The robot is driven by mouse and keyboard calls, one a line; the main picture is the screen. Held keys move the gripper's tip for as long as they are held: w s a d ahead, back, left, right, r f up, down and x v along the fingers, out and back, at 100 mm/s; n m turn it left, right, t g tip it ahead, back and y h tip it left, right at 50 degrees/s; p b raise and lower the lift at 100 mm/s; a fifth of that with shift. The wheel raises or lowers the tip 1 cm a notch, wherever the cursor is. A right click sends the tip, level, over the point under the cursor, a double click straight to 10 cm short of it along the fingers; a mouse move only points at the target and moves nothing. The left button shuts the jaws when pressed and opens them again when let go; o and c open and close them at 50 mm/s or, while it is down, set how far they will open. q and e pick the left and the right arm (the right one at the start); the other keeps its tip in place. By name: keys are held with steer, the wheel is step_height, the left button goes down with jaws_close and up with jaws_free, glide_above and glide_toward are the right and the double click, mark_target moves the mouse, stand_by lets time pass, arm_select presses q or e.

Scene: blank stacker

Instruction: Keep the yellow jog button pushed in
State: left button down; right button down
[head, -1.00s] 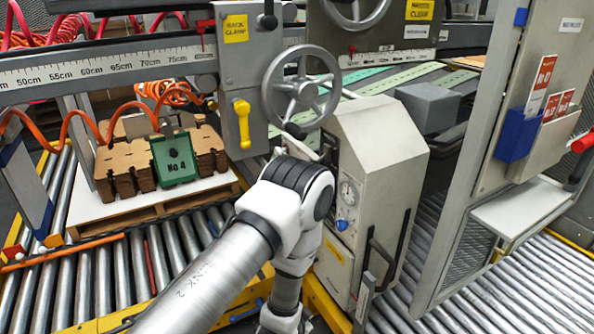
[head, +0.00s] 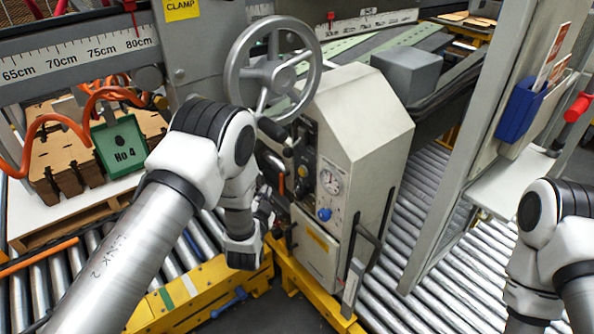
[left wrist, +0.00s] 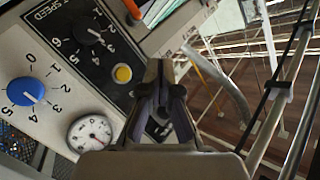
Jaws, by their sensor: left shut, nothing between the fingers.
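The yellow jog button (left wrist: 122,74) is a small round button on a black panel in the left wrist view, beside a black speed dial (left wrist: 92,32). My left gripper (left wrist: 161,72) is shut and empty. Its fingertips appear just right of the button in that view, with a gap in the picture; the depth between them is hard to judge. In the head view my left gripper (head: 266,203) is small and dark, beside the front of the grey machine housing (head: 358,120). My right gripper is out of view.
A blue knob (left wrist: 26,91) and a round gauge (left wrist: 90,133) sit near the button. A large handwheel (head: 272,68) stands above my left wrist. A black handle (head: 366,245) projects from the housing. Rollers (head: 440,185) lie to its right.

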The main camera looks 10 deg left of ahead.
mark_target(302, 172)
arm_select(q)
steer(key=w+d+b, duration=0.2)
steer(key=w+d, duration=0.3)
steer(key=w, duration=0.2)
steer(key=shift+d, duration=0.2)
steer(key=shift+w, duration=0.1)
stand_by(1.3)
steer(key=shift+w+d+b, duration=0.25)
steer(key=shift+b, duration=0.15)
